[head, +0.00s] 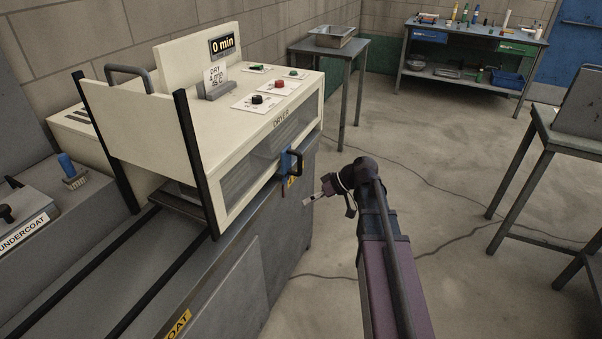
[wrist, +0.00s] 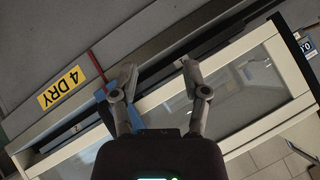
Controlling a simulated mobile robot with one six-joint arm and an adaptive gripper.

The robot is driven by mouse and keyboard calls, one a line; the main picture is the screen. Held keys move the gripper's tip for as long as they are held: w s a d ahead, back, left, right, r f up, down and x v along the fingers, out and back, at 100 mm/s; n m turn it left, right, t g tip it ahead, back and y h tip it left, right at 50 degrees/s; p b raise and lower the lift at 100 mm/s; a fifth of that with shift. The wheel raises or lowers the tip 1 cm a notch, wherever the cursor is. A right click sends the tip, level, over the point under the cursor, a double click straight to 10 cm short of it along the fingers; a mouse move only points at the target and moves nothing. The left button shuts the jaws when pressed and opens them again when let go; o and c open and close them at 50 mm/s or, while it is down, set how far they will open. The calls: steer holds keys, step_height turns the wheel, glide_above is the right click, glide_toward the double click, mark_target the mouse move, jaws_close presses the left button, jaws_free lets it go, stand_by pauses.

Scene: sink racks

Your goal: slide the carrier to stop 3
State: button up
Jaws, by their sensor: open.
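A blue-and-black handle (head: 290,162) sticks out low on the front of the cream dryer, above a yellow label. It looks like part of the carrier, whose body I cannot make out. In the wrist view a blue part (wrist: 102,93) shows beside the left finger, and a thin red strip (wrist: 97,65) points near the yellow "4 DRY" label (wrist: 64,88). My gripper (head: 311,199) is in front of the dryer, to the right of and below the handle. In the wrist view my gripper (wrist: 156,72) is open, with nothing clearly held between its fingers.
The dryer (head: 240,98) has a glazed front and a "0 min" display (head: 222,43). Two dark rails (head: 95,270) run from it toward the lower left. A yellow label ending in "OAT" (head: 178,323) is on the bench front. Open floor (head: 450,200) lies right, with cables across it.

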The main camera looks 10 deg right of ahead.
steer(key=w+d+n+t+y+b, duration=0.2)
steer(key=w+d+n+y+b, duration=0.15)
steer(key=w+d, duration=0.2)
steer(key=n+t+y+b, duration=0.2)
steer(key=t+y+b, duration=0.1)
glide_toward(300, 171)
steer(key=d+r, duration=0.3)
steer(key=d, duration=0.1)
steer(key=shift+s+a+r, duration=0.2)
steer(key=shift+s, duration=0.2)
steer(key=shift+a, duration=0.1)
steer(key=x, duration=1.3)
steer(key=shift+w+a, duration=0.25)
steer(key=shift+a, duration=0.05)
jaws_close()
